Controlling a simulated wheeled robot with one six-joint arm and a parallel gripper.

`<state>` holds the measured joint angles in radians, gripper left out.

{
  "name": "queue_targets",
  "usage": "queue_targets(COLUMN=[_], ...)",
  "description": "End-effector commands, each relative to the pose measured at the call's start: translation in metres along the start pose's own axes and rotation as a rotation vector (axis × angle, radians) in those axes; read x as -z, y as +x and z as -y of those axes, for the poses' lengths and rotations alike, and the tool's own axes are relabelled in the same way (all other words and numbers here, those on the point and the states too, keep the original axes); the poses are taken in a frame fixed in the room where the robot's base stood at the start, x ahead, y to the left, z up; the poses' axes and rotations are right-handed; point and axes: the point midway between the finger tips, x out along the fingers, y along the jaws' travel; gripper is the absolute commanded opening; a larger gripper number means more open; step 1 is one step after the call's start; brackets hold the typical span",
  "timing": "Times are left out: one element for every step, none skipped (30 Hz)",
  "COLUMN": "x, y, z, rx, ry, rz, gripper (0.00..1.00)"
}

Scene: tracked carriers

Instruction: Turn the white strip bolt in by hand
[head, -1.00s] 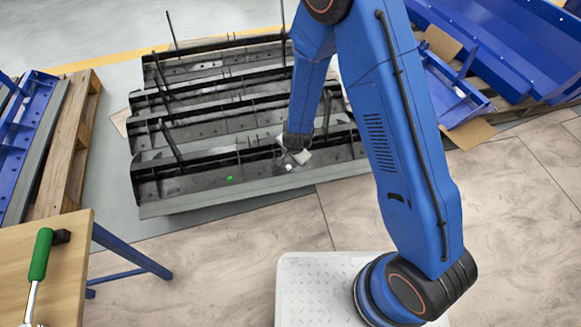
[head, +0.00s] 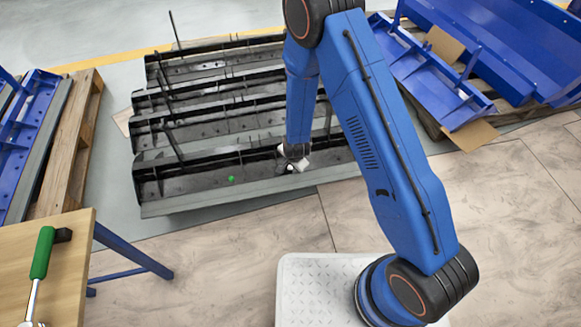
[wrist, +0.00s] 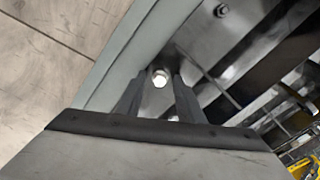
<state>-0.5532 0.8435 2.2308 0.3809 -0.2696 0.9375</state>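The white bolt (head: 290,168) sits on the near edge of the front black carrier (head: 190,185). In the wrist view the bolt head (wrist: 160,77) shows pale and hexagonal, between the two fingertips. My gripper (head: 296,157) is low over the front carrier, right at the bolt. In the wrist view my gripper (wrist: 161,84) has its two dark fingers apart, one on each side of the bolt, with a visible gap. The bolt's shank is hidden, so I cannot tell how deep it sits.
A green bolt (head: 231,178) sits further left on the same carrier. More black carriers lie behind. A wooden table (head: 65,270) with a green-handled tool (head: 42,255) is at lower left. Blue parts on pallets stand at both sides.

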Motion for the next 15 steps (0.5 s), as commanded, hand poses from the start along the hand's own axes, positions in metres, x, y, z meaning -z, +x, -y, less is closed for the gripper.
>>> queue_targets(x=[0.0001, 0.0001, 0.0001, 0.0001, 0.0001, 0.0001, 0.0001, 0.0002, 0.0002, 0.0002, 0.0002, 0.0002, 0.0002, 0.0002, 0.0001], y=[0.0004, 0.0005, 0.0005, 0.0004, 0.0004, 0.0003, 0.0003, 0.0003, 0.0002, 0.0002, 0.0002, 0.0002, 0.0002, 0.0002, 0.0002], z=[0.0000, 0.0000, 0.0000, 0.0001, 0.0001, 0.0001, 0.0001, 0.0001, 0.0001, 0.0001, 0.0001, 0.0001, 0.0001, 0.0001, 0.0001], rx=[0.000, 0.000, 0.000, 0.000, 0.000, 0.000, 0.000, 0.000, 0.000, 0.000, 0.000, 0.000, 0.000, 0.000, 0.000], ry=[0.000, 0.000, 0.000, 0.000, 0.000, 0.000, 0.000, 0.000, 0.000, 0.000, 0.000, 0.000, 0.000, 0.000, 0.001], rz=[0.000, 0.000, 0.000, 0.000, 0.000, 0.000, 0.000, 0.000, 0.000, 0.000, 0.000, 0.000, 0.000, 0.000, 0.000], gripper=[0.34, 0.34, 0.34, 0.34, 0.34, 0.34, 0.34, 0.30, 0.20, 0.13, 0.06, 0.00, 0.00, 0.00, 0.00])
